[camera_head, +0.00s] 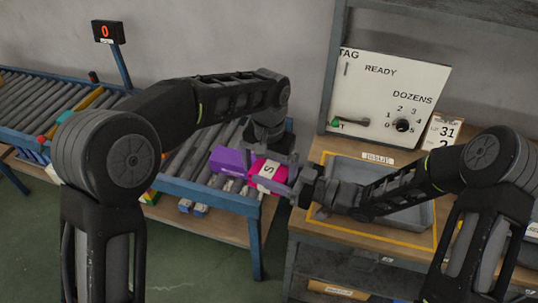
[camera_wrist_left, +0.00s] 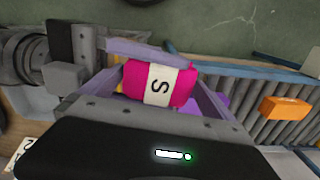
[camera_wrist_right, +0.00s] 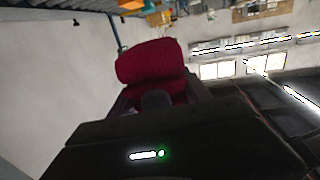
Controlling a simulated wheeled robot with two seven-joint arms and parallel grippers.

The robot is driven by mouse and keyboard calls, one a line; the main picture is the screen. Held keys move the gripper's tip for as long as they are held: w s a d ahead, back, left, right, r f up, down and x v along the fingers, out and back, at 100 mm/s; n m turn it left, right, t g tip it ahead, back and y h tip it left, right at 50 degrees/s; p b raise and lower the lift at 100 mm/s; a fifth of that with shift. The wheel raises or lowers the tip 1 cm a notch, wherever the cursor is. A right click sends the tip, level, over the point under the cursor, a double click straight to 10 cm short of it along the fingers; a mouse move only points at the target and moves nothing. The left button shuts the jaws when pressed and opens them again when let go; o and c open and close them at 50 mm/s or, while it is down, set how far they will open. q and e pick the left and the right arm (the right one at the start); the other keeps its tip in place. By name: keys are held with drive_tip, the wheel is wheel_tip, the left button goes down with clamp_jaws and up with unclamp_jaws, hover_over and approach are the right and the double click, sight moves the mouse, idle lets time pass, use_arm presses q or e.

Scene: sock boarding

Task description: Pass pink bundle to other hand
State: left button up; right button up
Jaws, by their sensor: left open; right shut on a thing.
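The pink bundle (camera_head: 266,176) with a white band marked S is held in the air at the front end of the conveyor. My right gripper (camera_head: 282,184) is shut on it from the right. The bundle also shows dark red in the right wrist view (camera_wrist_right: 150,62), at that gripper's tips. My left gripper (camera_head: 262,158) is open and comes down from above. In the left wrist view the pink bundle (camera_wrist_left: 182,86) lies between its spread fingers. I cannot tell whether those fingers touch it.
A purple bundle (camera_head: 229,160) is close by at the conveyor's end (camera_head: 215,196). A grey tray (camera_head: 425,215) sits on the wooden bench at the right, under my right arm. A panel (camera_head: 385,95) with a knob stands behind it. An orange block (camera_wrist_left: 284,107) is on the rollers.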

use_arm(q)
drive_tip(key=shift+f, duration=1.2)
drive_tip(key=shift+c, duration=0.4)
drive_tip(key=c, duration=1.1)
use_arm(e)
drive_tip(key=o, duration=1.5)
drive_tip(key=shift+o, duration=0.2)
drive_tip(key=shift+d, duration=0.1)
drive_tip(key=v, duration=1.1)
drive_tip(key=shift+s+d, duration=0.2)
drive_tip(key=shift+d, duration=0.15)
